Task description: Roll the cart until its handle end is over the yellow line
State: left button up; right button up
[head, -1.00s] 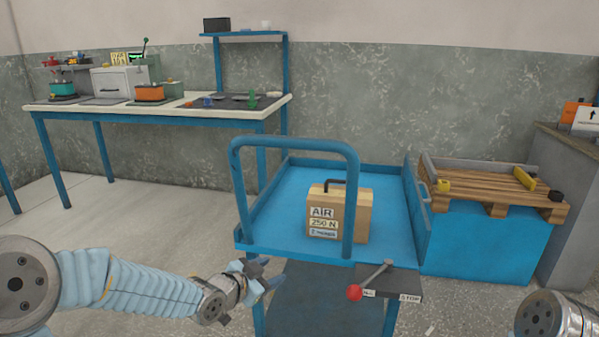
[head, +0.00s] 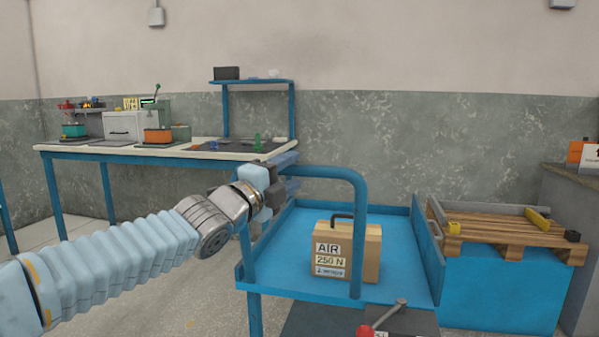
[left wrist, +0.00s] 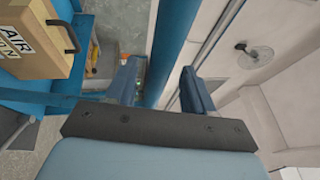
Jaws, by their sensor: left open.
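The blue cart (head: 398,238) stands in the middle of the head view, with its hoop handle (head: 357,225) at the near left side. A wooden box (head: 350,252) marked "AIR 250 N" sits on its deck; it also shows in the left wrist view (left wrist: 35,60). A lever with a red knob (head: 365,331) is at the cart's near edge. My left gripper (head: 290,172) is open at the left part of the handle's top. In the left wrist view a blue bar (left wrist: 174,45) runs between the open fingers. My right gripper and the yellow line are not in view.
A workbench (head: 200,151) with several devices stands at the back left. A wooden pallet (head: 490,228) on a blue block (head: 500,285) is close to the cart's right. A grey counter (head: 585,205) is at the far right. Floor is open at left.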

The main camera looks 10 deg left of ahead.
pick_arm(q)
jog(key=shift+x, duration=1.9)
jog(key=shift+d+f, duration=0.1)
grip_shut()
